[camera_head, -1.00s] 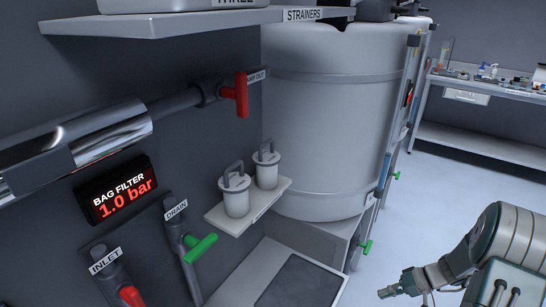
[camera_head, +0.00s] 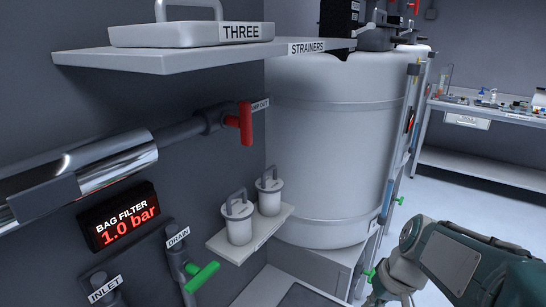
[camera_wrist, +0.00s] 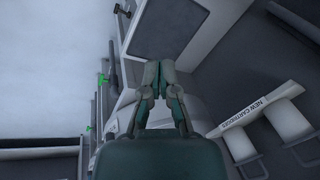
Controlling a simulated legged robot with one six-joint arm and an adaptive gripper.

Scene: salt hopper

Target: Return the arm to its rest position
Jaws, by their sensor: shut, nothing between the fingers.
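My gripper (camera_wrist: 158,75) shows in the wrist view with its two teal fingers together and nothing between them. My arm (camera_head: 455,262) is at the lower right of the head view, in front of the large white tank (camera_head: 330,150). Its wrist end angles down to the bottom edge, and the fingertips cannot be made out there. The gripper looks clear of the things around it.
A small shelf (camera_head: 222,249) holds two lidded canisters (camera_head: 238,222); its label reads "NEW CARTRIDGES" in the wrist view (camera_wrist: 262,102). Red (camera_head: 246,122) and green (camera_head: 203,277) valve handles stick out at left. The strainer shelf (camera_head: 170,62) overhangs above. Open floor (camera_head: 470,200) lies at right.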

